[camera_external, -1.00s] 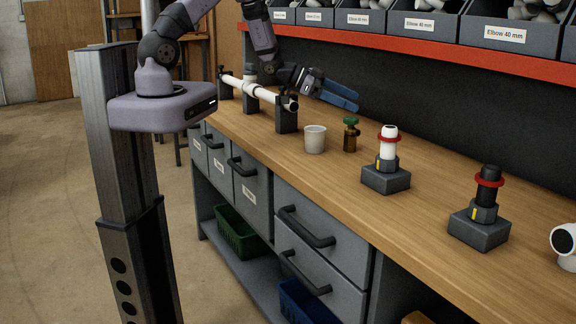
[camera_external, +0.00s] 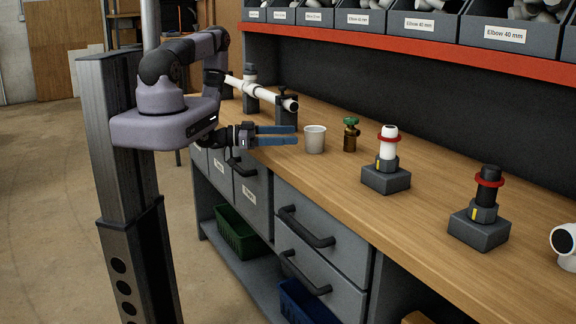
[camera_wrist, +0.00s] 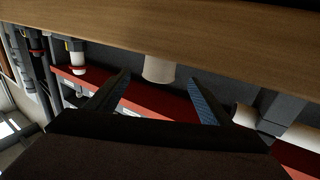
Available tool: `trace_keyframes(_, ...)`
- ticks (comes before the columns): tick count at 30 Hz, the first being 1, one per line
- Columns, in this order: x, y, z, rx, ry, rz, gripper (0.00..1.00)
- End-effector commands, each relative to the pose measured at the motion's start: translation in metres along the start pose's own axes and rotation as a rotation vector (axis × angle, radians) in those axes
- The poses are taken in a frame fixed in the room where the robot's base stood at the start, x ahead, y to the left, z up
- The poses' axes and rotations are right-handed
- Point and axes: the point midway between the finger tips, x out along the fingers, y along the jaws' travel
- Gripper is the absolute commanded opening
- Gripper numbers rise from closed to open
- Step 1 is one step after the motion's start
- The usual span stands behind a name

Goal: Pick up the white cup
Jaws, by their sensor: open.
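The white cup (camera_external: 314,141) stands upright on the wooden bench near its front edge. In the wrist view the picture is turned over, and the cup (camera_wrist: 158,68) hangs from the bench surface at the top. My gripper (camera_external: 296,134) has blue fingers and is open and empty. It is low, just left of the cup, pointing right at it. In the wrist view the cup lies between the directions of the two fingertips (camera_wrist: 160,80), a little beyond them. Contact is not visible.
A brass valve with a green handle (camera_external: 350,135) stands right of the cup. Beyond it are a white fitting (camera_external: 387,148) and a black fitting (camera_external: 486,190) on grey blocks. A white pipe on brackets (camera_external: 270,94) lies behind my gripper. Labelled bins (camera_external: 430,25) line the red-edged shelf.

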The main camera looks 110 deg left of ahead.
Motion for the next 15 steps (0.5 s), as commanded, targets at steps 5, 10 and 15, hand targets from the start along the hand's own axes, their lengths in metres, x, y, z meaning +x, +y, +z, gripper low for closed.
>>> trace_keyframes(5, 0.012, 0.001, -0.002, 0.002, -0.002, 0.005, 0.74)
trace_keyframes(10, 0.019, 0.0, -0.001, 0.0, -0.002, 0.002, 0.74)
trace_keyframes(15, 0.022, 0.001, -0.001, 0.0, -0.002, 0.003, 0.74)
